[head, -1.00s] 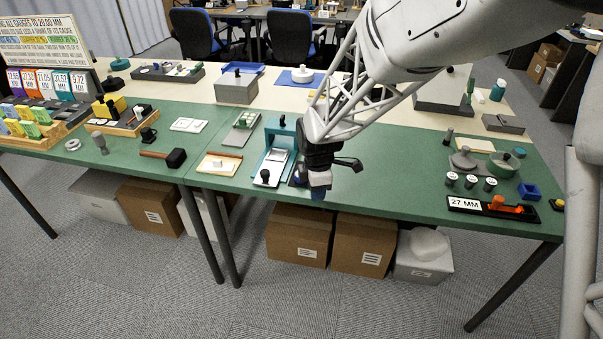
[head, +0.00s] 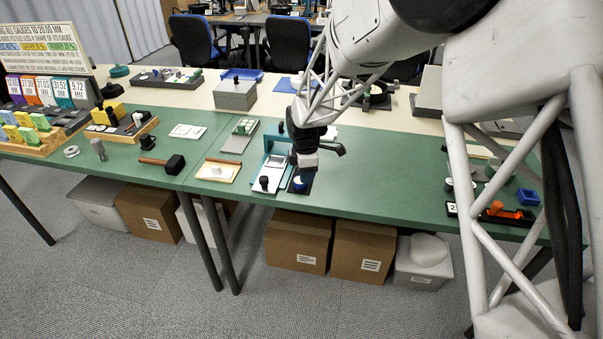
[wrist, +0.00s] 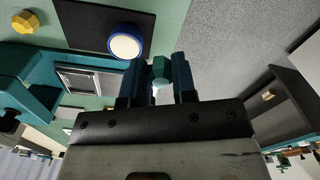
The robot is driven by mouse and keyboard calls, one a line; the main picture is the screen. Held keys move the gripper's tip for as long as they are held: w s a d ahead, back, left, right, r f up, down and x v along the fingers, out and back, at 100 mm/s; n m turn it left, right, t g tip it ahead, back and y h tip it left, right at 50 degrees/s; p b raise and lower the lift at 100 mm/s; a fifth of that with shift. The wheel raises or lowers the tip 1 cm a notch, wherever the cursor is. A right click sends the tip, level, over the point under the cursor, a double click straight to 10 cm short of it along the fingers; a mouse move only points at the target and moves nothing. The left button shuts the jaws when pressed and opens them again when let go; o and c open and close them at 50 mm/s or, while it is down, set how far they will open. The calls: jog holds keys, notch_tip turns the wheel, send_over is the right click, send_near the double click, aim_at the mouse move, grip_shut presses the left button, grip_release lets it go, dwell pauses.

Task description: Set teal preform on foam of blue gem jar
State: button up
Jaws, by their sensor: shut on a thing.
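The teal preform (wrist: 160,69) is held between the two dark blue fingers of my gripper (wrist: 159,80), with a paler tip pointing down in the wrist view. The blue gem jar (wrist: 112,40) is a round blue ring with a white foam (wrist: 125,44) inside. It stands on a dark mat, up and left of the preform in the wrist view, and the preform is apart from it. In the head view my gripper (head: 303,170) is just above the jar (head: 300,184), which it partly hides. The preform cannot be made out there.
The dark mat (wrist: 85,22) lies beside a teal fixture with a silver plate (wrist: 88,82), close to my gripper. A yellow faceted piece (wrist: 24,21) is at the wrist view's upper left. The table's front edge is near. Green tabletop (head: 375,180) to the right is clear.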

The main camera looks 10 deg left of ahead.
jog(key=shift+w+a+f, duration=0.1)
jog(key=shift+w+a, duration=0.25)
jog(key=shift+w, duration=0.4)
jog(key=shift+w+a+f, duration=0.1)
jog(key=shift+w+a, duration=0.25)
jog(key=shift+w, duration=0.35)
jog(key=shift+w+a+f, duration=0.1)
jog(key=shift+w+a, duration=0.25)
jog(key=shift+w, duration=0.4)
jog(key=shift+f, duration=1.7)
jog(key=shift+f, duration=0.1)
jog(key=o, duration=0.9)
notch_tip(320, 180, up, 12)
